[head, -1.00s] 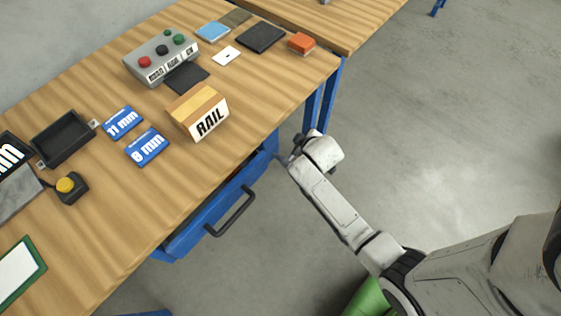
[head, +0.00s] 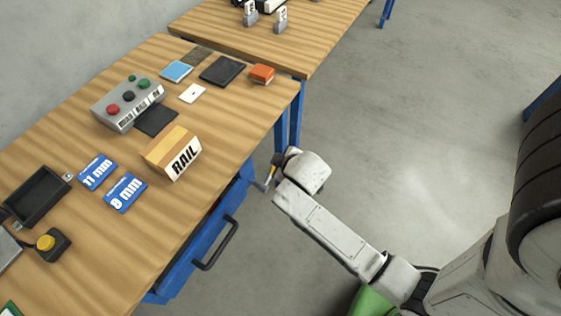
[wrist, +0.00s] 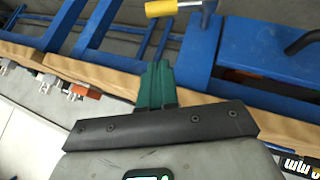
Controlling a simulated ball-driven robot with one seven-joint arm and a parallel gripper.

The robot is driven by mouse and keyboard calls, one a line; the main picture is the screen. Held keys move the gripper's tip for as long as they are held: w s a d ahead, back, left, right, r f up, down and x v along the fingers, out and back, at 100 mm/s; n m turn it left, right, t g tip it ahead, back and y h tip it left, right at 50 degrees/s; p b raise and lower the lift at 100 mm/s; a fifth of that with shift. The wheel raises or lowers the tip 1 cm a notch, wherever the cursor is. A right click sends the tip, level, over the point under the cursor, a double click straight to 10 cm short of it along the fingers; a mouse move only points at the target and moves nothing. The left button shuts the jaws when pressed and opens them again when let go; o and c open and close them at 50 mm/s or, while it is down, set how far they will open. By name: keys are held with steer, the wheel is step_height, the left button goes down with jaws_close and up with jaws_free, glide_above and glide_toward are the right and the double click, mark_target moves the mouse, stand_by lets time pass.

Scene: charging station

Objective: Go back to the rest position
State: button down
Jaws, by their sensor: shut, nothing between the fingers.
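My gripper (wrist: 156,78) shows in the wrist view as green fingers pressed together, with nothing between them, beyond a dark bolted plate. In the head view my arm reaches up and left from the lower right, and its end is beside the workbench (head: 100,240), close to the blue drawer (head: 190,265). The fingers cannot be made out clearly there. The wrist view shows the blue bench frame and a wooden edge behind the fingers.
The drawer's black handle (head: 216,243) juts out left of my arm. The bench holds a RAIL box (head: 170,150), a button box (head: 127,103) and blue labels (head: 125,192). Floor (head: 420,130) is clear to the right.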

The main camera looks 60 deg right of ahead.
steer(key=shift+s+a+r, duration=0.1)
steer(key=shift+s+r, duration=0.15)
steer(key=shift+r, duration=0.05)
stand_by(0.5)
